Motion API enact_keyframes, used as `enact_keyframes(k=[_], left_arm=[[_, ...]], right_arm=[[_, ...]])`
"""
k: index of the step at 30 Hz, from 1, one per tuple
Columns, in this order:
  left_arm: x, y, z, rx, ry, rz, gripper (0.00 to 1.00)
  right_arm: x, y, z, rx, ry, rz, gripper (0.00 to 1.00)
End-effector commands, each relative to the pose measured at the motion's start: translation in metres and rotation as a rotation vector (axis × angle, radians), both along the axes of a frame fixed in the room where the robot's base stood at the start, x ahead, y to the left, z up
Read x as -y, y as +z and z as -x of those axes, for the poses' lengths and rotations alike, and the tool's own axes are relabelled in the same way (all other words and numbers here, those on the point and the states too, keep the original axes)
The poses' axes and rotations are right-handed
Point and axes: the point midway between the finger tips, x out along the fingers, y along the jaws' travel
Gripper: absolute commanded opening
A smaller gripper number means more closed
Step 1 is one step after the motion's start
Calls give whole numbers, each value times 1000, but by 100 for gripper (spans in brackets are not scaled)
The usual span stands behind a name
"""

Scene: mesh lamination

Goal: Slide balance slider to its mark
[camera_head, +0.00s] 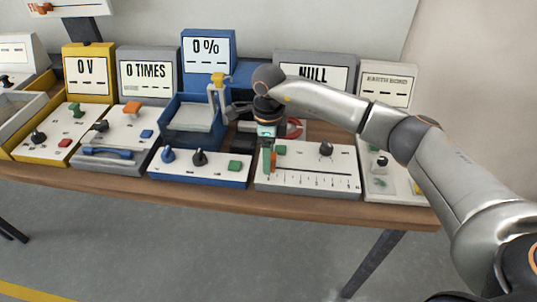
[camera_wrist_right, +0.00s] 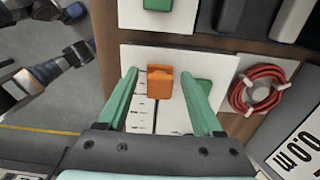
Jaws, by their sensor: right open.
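The orange balance slider (camera_wrist_right: 160,82) stands on the white panel of the NULL device, at the left end of its marked scale (camera_head: 310,179). In the right wrist view it lies between the two green fingers of my right gripper (camera_wrist_right: 160,95), with a visible gap on each side. My right gripper (camera_head: 269,160) is open, pointing down at the panel in the head view, and hides most of the slider there. The scale's tick marks run right along the panel's front. I cannot make out which tick is the target mark. My left gripper is not in view.
A green button (camera_wrist_right: 204,92) is close beside the right finger in the wrist view. A dark knob (camera_head: 326,149) stands on the same panel. A red cable coil (camera_wrist_right: 256,88) lies behind. The blue device (camera_head: 200,166) is at the left, and the table's front edge (camera_head: 300,205) is near.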

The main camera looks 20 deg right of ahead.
Motion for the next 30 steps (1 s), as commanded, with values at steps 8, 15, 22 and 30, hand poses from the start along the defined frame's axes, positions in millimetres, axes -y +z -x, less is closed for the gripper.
enact_keyframes(k=[8, 15, 22, 30], left_arm=[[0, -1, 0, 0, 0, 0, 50], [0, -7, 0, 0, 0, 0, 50], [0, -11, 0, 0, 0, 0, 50], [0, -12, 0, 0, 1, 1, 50]], right_arm=[[1, 8, 0, -1, -1, 1, 68], [1, 56, -1, 5, -1, 1, 68], [0, 102, 0, 3, 0, 1, 68], [0, 125, 0, 0, 0, 0, 68]])
